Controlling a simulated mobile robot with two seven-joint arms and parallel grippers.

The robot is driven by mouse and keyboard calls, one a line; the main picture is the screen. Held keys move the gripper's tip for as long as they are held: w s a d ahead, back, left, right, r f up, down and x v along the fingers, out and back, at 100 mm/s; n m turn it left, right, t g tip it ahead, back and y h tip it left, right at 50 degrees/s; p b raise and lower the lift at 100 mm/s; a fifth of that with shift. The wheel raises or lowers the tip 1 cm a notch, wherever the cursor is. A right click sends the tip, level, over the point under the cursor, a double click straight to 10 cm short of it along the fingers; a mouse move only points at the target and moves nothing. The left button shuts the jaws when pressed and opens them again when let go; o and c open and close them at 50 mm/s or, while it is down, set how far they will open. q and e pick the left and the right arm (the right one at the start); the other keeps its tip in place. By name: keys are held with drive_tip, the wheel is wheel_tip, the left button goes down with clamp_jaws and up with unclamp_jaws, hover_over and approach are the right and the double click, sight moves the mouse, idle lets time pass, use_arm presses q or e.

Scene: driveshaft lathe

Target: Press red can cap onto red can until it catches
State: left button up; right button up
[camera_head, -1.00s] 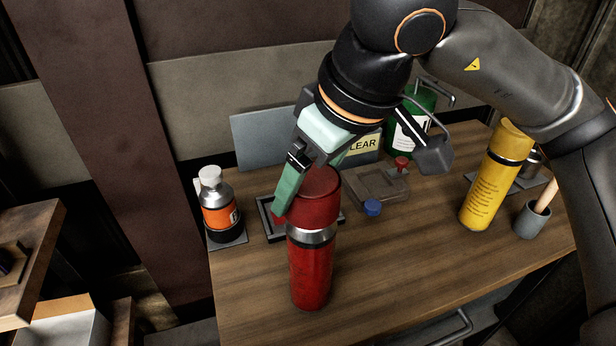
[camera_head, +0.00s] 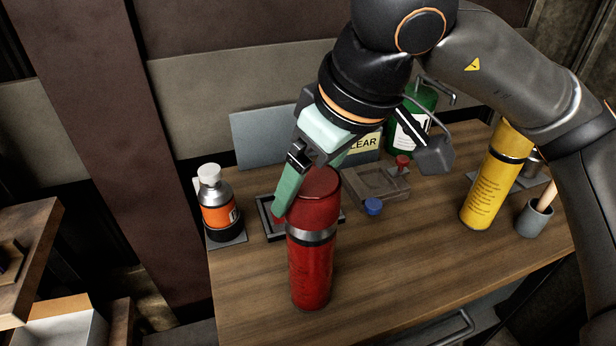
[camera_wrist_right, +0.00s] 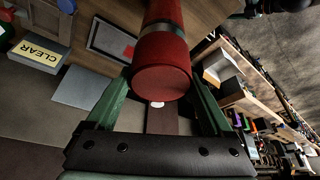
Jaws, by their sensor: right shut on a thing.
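The red can (camera_head: 311,275) stands upright near the front of the wooden workbench, with a silver band round its upper part. The red can cap (camera_head: 318,205) sits on top of it, in line with the can and right above the silver band. My right gripper (camera_head: 307,208) is shut on the cap from above and behind; one green finger shows on its left side, the other is mostly hidden. In the right wrist view the cap (camera_wrist_right: 162,70) lies between both fingers, with the can (camera_wrist_right: 166,12) beyond it. Whether the cap has caught cannot be told. My left gripper is not in view.
An orange-labelled bottle (camera_head: 218,205) stands left of the can. A dark square tray (camera_head: 265,216) lies behind the can. A yellow can (camera_head: 490,185) and a grey cup (camera_head: 535,218) stand at the right.

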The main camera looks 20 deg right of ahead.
drive_tip(key=shift+f+b, duration=0.8)
drive_tip(key=shift+f, duration=0.1)
idle(0.6)
drive_tip(key=o, duration=1.2)
drive_tip(key=shift+c, duration=0.2)
